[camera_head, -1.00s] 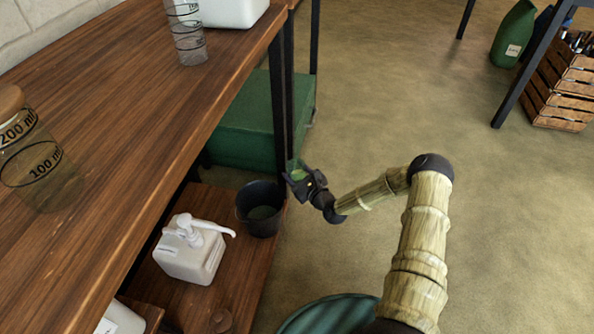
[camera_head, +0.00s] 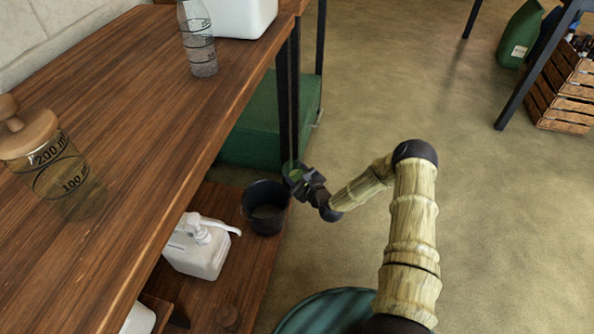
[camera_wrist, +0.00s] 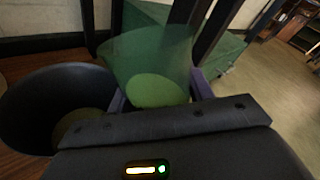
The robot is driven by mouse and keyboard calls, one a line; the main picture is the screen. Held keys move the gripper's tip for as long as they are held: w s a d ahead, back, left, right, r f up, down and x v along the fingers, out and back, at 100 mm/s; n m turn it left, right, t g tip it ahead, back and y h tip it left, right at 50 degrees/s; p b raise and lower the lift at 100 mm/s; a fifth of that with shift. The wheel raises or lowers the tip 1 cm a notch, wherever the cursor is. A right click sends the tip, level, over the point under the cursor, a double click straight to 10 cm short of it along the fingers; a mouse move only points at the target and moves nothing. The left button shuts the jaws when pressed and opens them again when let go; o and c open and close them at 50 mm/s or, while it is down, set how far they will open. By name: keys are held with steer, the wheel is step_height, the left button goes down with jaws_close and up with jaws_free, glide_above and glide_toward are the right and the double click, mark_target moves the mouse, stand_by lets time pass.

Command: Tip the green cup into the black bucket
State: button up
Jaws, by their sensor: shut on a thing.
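The green cup (camera_wrist: 148,62) is translucent and held in my gripper (camera_head: 293,176). In the wrist view it stands between the two fingers, with a lighter green round base showing through it. In the head view the cup (camera_head: 291,167) is small and partly hidden by the gripper. The black bucket (camera_head: 266,223) stands on the low wooden shelf, just left of and below the gripper. The wrist view shows the bucket (camera_wrist: 25,104) open, left of the cup, with a dull yellowish round patch inside. The cup is beside the bucket's rim, looking roughly upright.
A white pump container (camera_head: 196,258) stands left of the bucket on the low shelf (camera_head: 245,285). The wooden tabletop (camera_head: 150,110) overhangs at left, with a dark table leg (camera_head: 284,110) close behind the cup. A green box (camera_head: 250,135) lies behind.

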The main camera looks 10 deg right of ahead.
steer(key=shift+s+a+f+n+h, duration=0.1)
steer(key=shift+a+f+n+h, duration=0.2)
steer(key=shift+a+f+n, duration=0.4)
steer(key=shift+d+f+n+g+h+p, duration=0.25)
steer(key=shift+f+n+g+h+p, duration=0.15)
steer(key=shift+n, duration=0.5)
steer(key=shift+d+f+n+h+p, duration=0.1)
steer(key=shift+n+h+p, duration=0.35)
steer(key=shift+n, duration=0.65)
steer(key=shift+d+n, duration=0.1)
steer(key=shift+n, duration=0.2)
steer(key=shift+r+n+h+p, duration=1)
steer(key=shift+n+p, duration=0.3)
steer(key=shift+p, duration=0.45)
steer(key=shift+a+r+n+h+p, duration=0.5)
steer(key=shift+r+n+p, duration=0.2)
steer(key=shift+n+p, duration=0.3)
steer(key=shift+s+a+r+n+t+h+p, duration=0.1)
steer(key=shift+r+n+t+h+p, duration=0.1)
steer(key=shift+n, duration=0.1)
steer(key=shift+a+r+n+t+h+p, duration=0.1)
steer(key=shift+n+h+p, duration=0.1)
steer(key=shift+n, duration=0.1)
